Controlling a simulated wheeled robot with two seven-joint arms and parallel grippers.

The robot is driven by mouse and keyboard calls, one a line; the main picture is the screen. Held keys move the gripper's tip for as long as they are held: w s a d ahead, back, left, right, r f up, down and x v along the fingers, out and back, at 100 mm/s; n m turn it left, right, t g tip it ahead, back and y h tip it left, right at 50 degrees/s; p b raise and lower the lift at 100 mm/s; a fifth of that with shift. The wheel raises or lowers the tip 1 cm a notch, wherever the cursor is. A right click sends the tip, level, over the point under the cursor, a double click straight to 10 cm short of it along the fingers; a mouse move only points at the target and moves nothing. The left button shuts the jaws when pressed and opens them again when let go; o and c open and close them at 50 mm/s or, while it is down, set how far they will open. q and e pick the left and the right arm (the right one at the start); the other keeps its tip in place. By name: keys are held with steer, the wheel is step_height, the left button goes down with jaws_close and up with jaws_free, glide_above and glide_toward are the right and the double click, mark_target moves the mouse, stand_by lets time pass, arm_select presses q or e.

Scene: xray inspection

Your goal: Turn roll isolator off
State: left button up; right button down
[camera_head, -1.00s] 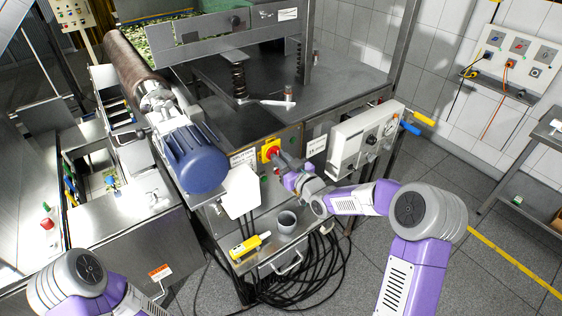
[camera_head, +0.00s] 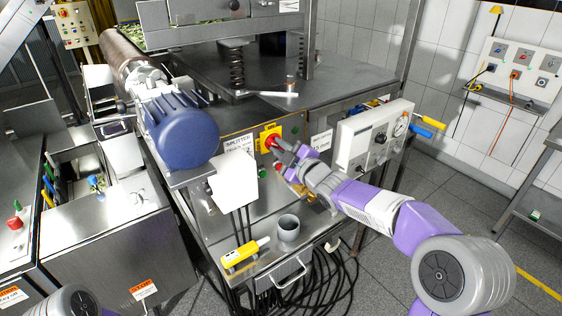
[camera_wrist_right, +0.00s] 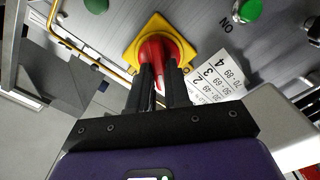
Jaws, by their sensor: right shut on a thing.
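The roll isolator is a red rotary handle on a yellow square plate (camera_head: 269,138), set on the metal front panel of the machine. In the right wrist view the red handle (camera_wrist_right: 154,52) stands out from its yellow plate (camera_wrist_right: 180,42). My right gripper (camera_head: 277,148) is at the handle, and in the wrist view its two dark fingers (camera_wrist_right: 160,72) are shut on it. The fingers hide part of the handle, so its exact angle is hard to tell. Only a grey joint of my left arm shows at the bottom left; its gripper is out of view.
A green button (camera_wrist_right: 248,10) and a white label (camera_wrist_right: 217,78) are near the isolator. A blue motor (camera_head: 183,135) is to the left. A grey cup (camera_head: 288,229) and yellow pendant (camera_head: 245,254) sit on the shelf below, above black cables.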

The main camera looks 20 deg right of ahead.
steer(key=shift+a+f+n+b, duration=0.1)
steer(key=shift+f+n+b, duration=0.05)
steer(key=shift+n+b, duration=1.5)
steer(key=shift+f+n+b, duration=0.1)
steer(key=shift+n+b, duration=1.15)
steer(key=shift+n, duration=0.7)
steer(key=c, duration=1.1)
jaws_free()
steer(key=v, duration=0.7)
steer(key=shift+s+r, duration=0.1)
steer(key=shift+s, duration=0.2)
